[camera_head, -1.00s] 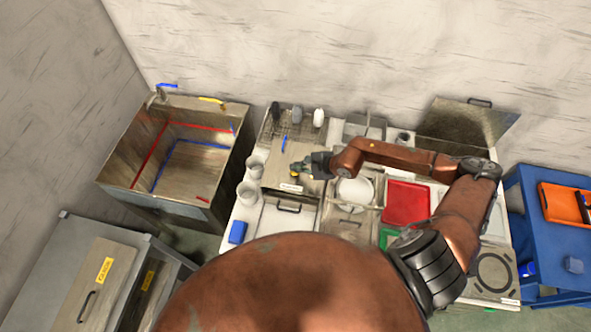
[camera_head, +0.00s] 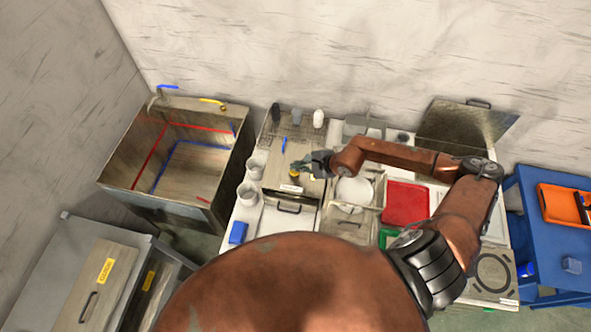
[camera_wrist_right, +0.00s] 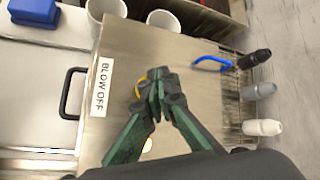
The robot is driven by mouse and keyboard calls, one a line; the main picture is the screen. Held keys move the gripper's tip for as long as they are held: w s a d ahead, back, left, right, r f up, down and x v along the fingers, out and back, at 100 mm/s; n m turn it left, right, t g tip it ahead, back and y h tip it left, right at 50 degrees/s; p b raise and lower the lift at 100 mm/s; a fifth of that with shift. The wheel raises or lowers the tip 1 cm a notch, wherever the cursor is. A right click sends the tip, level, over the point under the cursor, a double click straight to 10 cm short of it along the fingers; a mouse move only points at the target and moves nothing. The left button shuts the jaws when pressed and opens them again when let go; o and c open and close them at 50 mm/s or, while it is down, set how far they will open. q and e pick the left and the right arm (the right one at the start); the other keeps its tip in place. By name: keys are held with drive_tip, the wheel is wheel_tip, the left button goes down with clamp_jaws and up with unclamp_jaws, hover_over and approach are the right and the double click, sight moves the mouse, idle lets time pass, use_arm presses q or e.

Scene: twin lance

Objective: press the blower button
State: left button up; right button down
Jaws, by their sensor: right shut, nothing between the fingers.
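The blower unit is a flat steel panel (camera_head: 275,172) at the left of the counter. Its "BLOW OFF" label shows in the right wrist view (camera_wrist_right: 103,87). A small round button with yellow on it (camera_head: 294,175) sits on the panel. In the wrist view a yellow rim (camera_wrist_right: 139,83) shows beside my fingertips, which hide most of it. My right gripper (camera_head: 299,168) is shut and empty, with its fingertips at or just above the button; I cannot tell whether they touch. It also shows in the wrist view (camera_wrist_right: 158,90). My left gripper is not in view.
White cups (camera_head: 247,193) and a blue block (camera_head: 238,232) stand left of the panel. A blue handle (camera_head: 284,144) and a rack with bottles (camera_head: 297,117) are behind it. A white bowl (camera_head: 354,191) and red tray (camera_head: 407,204) lie to the right.

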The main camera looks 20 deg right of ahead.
drive_tip(key=shift+r+p, duration=1.45)
drive_tip(key=shift+r, duration=1.1)
